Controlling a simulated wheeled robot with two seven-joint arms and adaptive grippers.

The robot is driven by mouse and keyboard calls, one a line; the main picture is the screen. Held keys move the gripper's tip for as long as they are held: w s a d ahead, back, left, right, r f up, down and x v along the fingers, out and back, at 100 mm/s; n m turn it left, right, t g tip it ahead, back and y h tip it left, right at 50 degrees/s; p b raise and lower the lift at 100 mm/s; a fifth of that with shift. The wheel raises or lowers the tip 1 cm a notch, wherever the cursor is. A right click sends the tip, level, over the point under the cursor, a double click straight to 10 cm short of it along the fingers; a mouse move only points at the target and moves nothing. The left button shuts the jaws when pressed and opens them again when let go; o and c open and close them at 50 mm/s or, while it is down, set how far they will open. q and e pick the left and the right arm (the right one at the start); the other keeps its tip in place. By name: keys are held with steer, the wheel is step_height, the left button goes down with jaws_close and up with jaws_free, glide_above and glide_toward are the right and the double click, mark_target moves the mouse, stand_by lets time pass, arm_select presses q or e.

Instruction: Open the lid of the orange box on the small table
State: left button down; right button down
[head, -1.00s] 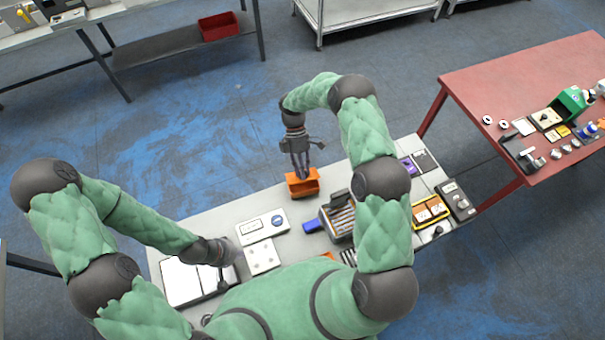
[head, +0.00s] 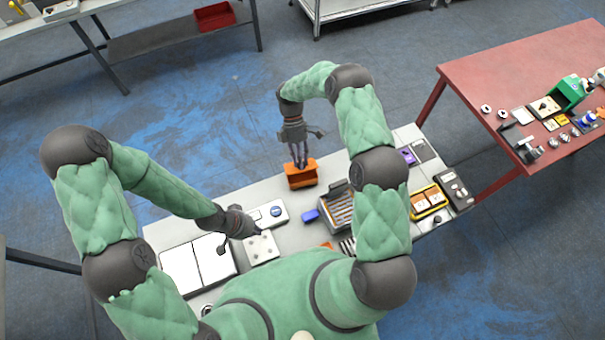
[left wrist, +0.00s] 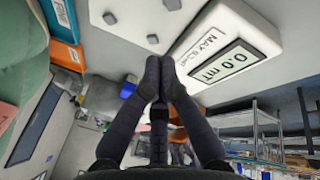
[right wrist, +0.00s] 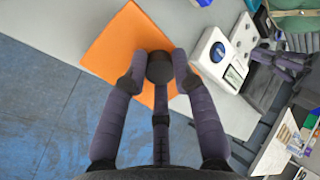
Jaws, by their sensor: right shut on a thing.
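The orange box (head: 301,180) stands at the far edge of the small table (head: 190,230). My right gripper (head: 300,163) points down over it from above. In the right wrist view the orange lid (right wrist: 108,52) fills the upper left, and the right fingers (right wrist: 159,75) close around a dark round knob (right wrist: 160,66) on it. Whether the lid is apart from the box is too small to tell. My left gripper (left wrist: 166,68) has its fingertips together and empty, above a white plate with small knobs (left wrist: 140,14); in the head view it is left of the box.
A white device with a display (left wrist: 228,58) lies close to my left fingers. A white open panel (head: 195,264) is at the table's left. A red table (head: 525,85) stands to the right.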

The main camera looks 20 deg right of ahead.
arm_select(q)
steer(key=d+r+m, duration=0.1)
steer(key=d+m, duration=0.2)
steer(key=m, duration=0.2)
steer(key=w+d+r+m+y, duration=0.1)
steer(key=d+m, duration=0.2)
steer(key=m, duration=0.2)
steer(key=w+d+r+m+y, duration=0.1)
steer(key=d+m, duration=0.2)
steer(key=m, duration=0.2)
steer(key=shift+d+r+m, duration=0.1)
steer(key=shift+d+m, duration=0.15)
steer(key=shift+m, duration=0.05)
steer(key=w+d+r+m+t+y, duration=0.1)
steer(key=w+d+r+m+t, duration=0.15)
steer(key=d+m, duration=0.35)
steer(key=w+d+r+m+t+y, duration=0.1)
steer(key=d+r+m, duration=0.35)
steer(key=m, duration=0.45)
steer(key=x, duration=1)
steer(key=shift+w+a, duration=0.1)
steer(key=shift+w, duration=0.1)
steer(key=shift+w+r, duration=0.8)
steer(key=shift+w, duration=0.15)
steer(key=shift+w+r, duration=0.3)
steer(key=shift+r, duration=0.2)
